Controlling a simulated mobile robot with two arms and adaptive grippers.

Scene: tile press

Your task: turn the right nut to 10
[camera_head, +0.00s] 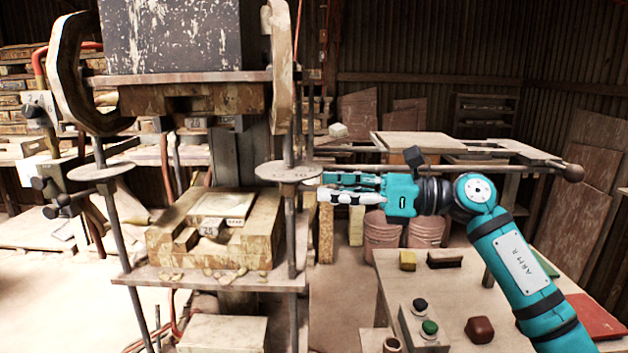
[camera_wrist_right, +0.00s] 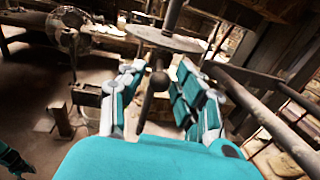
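The right nut (camera_head: 289,172) is a round, flat, worn metal disc on the press's right threaded rod. In the right wrist view the disc (camera_wrist_right: 165,38) is just beyond my fingertips, and a dark handle with a ball end (camera_wrist_right: 158,82) points toward me between the fingers. My right gripper (camera_head: 323,186) comes in from the right beside the disc. In the right wrist view its fingers (camera_wrist_right: 158,75) stand apart on both sides of the handle, with gaps. No readable number shows on the right disc. My left gripper does not show in the head view.
A long bar with a ball end (camera_head: 573,172) runs behind my right gripper. A bench with buttons (camera_head: 429,327) stands lower right.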

